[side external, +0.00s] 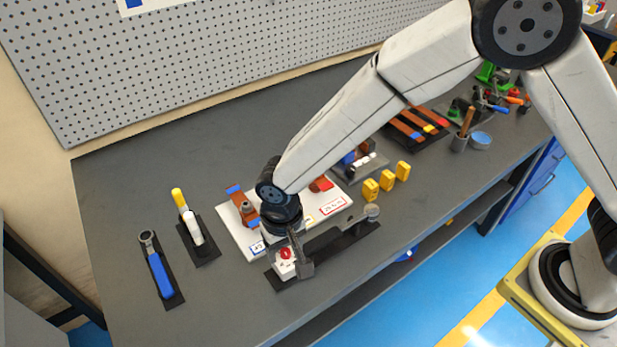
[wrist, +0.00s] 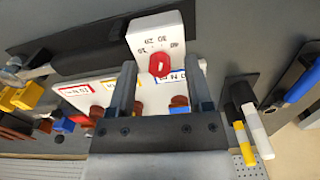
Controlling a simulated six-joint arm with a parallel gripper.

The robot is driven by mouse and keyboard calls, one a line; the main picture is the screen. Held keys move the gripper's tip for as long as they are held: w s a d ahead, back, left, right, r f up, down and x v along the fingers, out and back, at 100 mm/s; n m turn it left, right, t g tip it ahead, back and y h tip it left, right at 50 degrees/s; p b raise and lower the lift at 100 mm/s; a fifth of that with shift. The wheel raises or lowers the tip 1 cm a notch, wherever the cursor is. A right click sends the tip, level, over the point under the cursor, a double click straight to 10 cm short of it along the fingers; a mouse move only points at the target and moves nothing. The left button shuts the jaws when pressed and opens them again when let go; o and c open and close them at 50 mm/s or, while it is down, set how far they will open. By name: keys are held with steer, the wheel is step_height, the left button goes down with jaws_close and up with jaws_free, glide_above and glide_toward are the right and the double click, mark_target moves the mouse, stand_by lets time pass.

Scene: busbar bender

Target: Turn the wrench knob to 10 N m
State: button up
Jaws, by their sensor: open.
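A white dial block (side external: 287,267) with a red knob (side external: 285,254) is at the near end of a dark wrench (side external: 335,240) on the bench. In the wrist view the white dial block (wrist: 154,33) carries printed numbers around its red knob (wrist: 159,66). The numbers appear upside down and the exact setting is hard to read. My gripper (side external: 289,258) is just above the block, and one finger hides part of it. In the wrist view my gripper (wrist: 152,68) is open, with a finger on each side of the knob and visible gaps beside it. Contact is not visible.
A white board (side external: 236,236) with copper pieces and labels lies behind the dial block. A blue-handled tool (side external: 160,275) and a yellow-and-white tool (side external: 188,218) lie at left. Yellow blocks (side external: 371,189) stand at right. The bench's left back area is clear.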

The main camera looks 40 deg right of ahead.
jaws_close()
steer(key=shift+n, duration=0.4)
steer(key=n, duration=1.1)
steer(key=shift+n, duration=2.1)
